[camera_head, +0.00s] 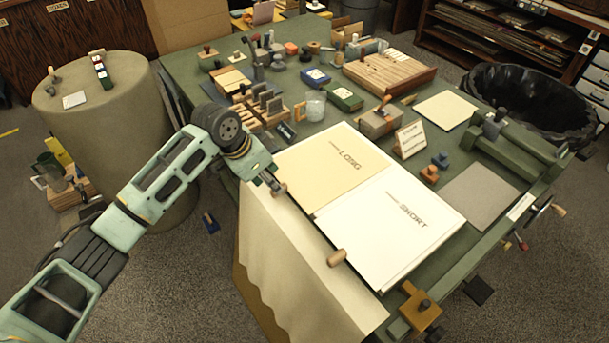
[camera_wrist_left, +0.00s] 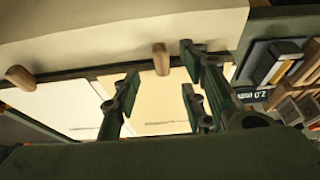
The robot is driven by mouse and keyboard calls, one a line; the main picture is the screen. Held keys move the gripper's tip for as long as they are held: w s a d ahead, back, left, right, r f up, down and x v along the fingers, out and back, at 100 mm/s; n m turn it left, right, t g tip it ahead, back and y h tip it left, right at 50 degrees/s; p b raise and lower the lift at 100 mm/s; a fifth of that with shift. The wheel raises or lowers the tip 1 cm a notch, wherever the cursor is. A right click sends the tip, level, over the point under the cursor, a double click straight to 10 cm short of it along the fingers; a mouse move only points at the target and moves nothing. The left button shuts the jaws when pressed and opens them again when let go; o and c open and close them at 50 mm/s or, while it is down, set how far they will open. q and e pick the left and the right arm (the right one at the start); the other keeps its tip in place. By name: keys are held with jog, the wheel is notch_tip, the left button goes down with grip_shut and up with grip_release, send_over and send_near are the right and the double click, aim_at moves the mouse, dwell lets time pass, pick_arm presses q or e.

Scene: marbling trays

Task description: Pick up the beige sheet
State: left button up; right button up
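A beige sheet (camera_head: 318,165) marked LONG lies flat on the table beside a white sheet (camera_head: 405,223) marked SHORT. My left gripper (camera_head: 277,184) is at the front left edge of the beige sheet, close to a wooden peg. In the left wrist view my left gripper (camera_wrist_left: 158,80) has its fingers apart with nothing held. The beige sheet (camera_wrist_left: 160,105) shows beyond and between the fingers, and the peg (camera_wrist_left: 161,60) also shows between them. I cannot tell whether a finger touches either. My right gripper is in neither view.
Cream material (camera_head: 290,255) hangs over the table's front edge; a second peg (camera_head: 337,257) sits there. A smaller cream sheet (camera_head: 447,110) and a grey sheet (camera_head: 480,195) lie to the right. Wooden racks (camera_head: 262,105), a glass jar (camera_head: 315,103) and a sign (camera_head: 410,138) stand behind.

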pick_arm(q)
jog(key=x, duration=0.4)
jog(key=shift+w+f, duration=0.2)
jog(key=shift+c, duration=0.4)
jog(key=c, duration=0.8)
